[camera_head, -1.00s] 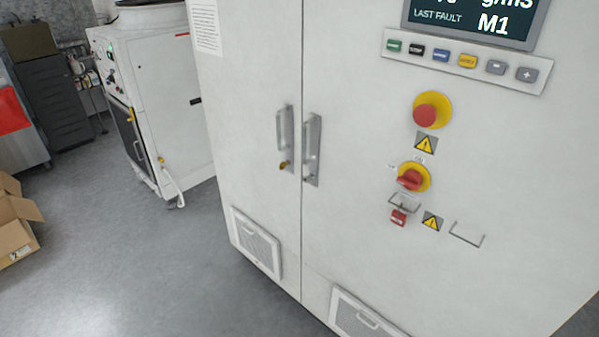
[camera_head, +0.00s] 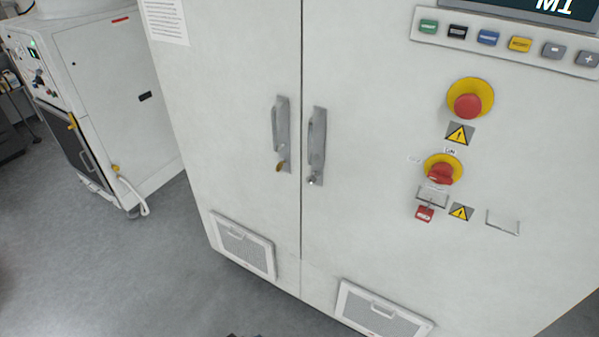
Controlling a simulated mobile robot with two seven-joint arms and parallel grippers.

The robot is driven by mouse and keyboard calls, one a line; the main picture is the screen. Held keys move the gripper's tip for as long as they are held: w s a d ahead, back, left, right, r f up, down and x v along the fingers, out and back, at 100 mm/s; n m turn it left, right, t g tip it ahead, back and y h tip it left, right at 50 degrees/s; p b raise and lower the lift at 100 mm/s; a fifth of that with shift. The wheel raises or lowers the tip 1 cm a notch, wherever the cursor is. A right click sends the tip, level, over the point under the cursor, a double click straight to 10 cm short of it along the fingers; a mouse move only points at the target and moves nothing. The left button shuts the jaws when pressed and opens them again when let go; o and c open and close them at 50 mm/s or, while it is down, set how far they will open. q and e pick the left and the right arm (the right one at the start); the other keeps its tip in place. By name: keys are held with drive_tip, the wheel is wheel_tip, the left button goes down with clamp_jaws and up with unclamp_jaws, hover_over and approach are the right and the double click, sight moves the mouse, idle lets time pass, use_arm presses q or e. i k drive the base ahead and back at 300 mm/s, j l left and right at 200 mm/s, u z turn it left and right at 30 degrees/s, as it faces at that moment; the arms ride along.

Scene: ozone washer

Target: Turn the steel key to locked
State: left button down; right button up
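The steel key (camera_head: 313,180) is a small silver piece at the foot of the right door handle (camera_head: 317,138) on the white cabinet (camera_head: 370,80). It looks seated in the lock there; it is too small to tell its turn position. A brass-coloured key (camera_head: 280,166) sits at the foot of the left door handle (camera_head: 282,128), just across the door seam. Both doors look shut. Neither of my grippers shows in the head view.
Right of the handles are a red emergency button (camera_head: 467,106), a red rotary switch (camera_head: 439,174) on a yellow plate, and a red padlock (camera_head: 425,213) below it. Low vents (camera_head: 243,245) sit in the doors. A white machine (camera_head: 120,100) stands left. Grey floor (camera_head: 110,270) is open in front.

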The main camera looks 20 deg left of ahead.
sight(309, 180)
drive_tip(key=i+j+z, duration=0.1)
drive_tip(key=j, duration=0.6)
drive_tip(key=i+j+z, duration=0.15)
drive_tip(key=j, duration=0.6)
drive_tip(key=i+j+z, duration=0.1)
drive_tip(key=j, duration=0.65)
